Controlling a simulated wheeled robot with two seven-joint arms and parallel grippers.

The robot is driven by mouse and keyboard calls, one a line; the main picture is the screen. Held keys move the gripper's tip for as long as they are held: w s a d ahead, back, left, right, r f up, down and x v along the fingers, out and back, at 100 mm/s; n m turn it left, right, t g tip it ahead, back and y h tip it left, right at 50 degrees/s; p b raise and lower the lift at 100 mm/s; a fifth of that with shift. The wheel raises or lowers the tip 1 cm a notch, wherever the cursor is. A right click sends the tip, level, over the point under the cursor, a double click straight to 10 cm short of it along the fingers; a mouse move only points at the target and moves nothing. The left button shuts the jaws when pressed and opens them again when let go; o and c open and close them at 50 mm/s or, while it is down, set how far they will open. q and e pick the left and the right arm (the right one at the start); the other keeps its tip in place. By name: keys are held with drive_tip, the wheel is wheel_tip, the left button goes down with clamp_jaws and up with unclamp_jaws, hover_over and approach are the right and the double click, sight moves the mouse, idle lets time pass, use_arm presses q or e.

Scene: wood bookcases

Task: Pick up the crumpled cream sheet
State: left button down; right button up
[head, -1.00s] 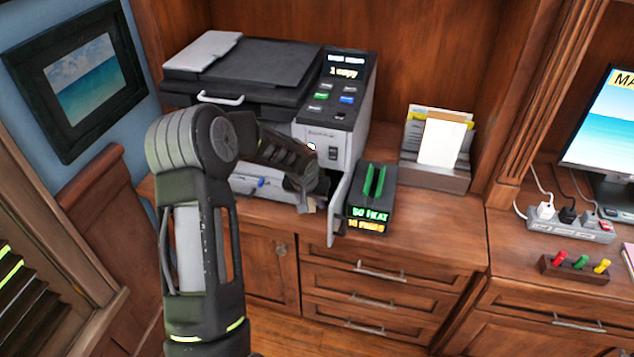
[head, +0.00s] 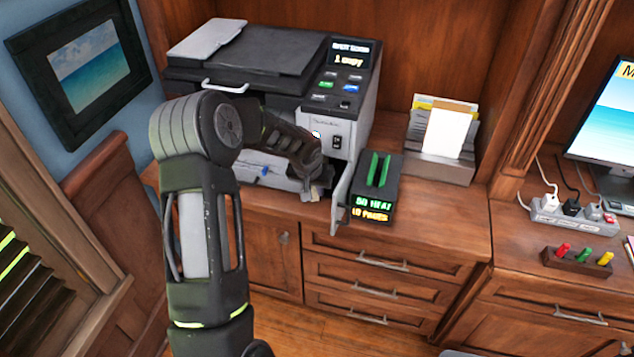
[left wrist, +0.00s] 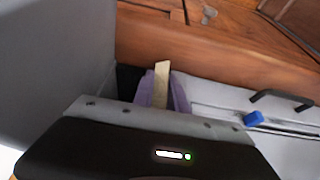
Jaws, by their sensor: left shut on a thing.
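The copier (head: 262,62) stands on the wooden counter with its small front side door (head: 343,193) swung open. My left arm reaches in front of it, and my left gripper (head: 317,190) is low at the copier's front opening, just left of that door. In the left wrist view a narrow cream strip, the visible part of the crumpled cream sheet (left wrist: 162,80), stands up between the purple-grey fingertips (left wrist: 163,95). The gripper is shut on it. The rest of the sheet is hidden by the fingers and the gripper body. My right gripper is out of view.
A blue latch (left wrist: 253,118) and dark handle (left wrist: 282,98) lie beside the gripper.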

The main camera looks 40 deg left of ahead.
use_arm(q)
drive_tip(key=shift+r+b, duration=0.35)
drive_tip(key=shift+r, duration=0.4)
drive_tip(key=s+d+b, duration=0.2)
drive_tip(key=s+d, duration=0.1)
drive_tip(key=s, duration=0.5)
drive_tip(key=s+d+b, duration=0.3)
drive_tip(key=s, duration=0.6)
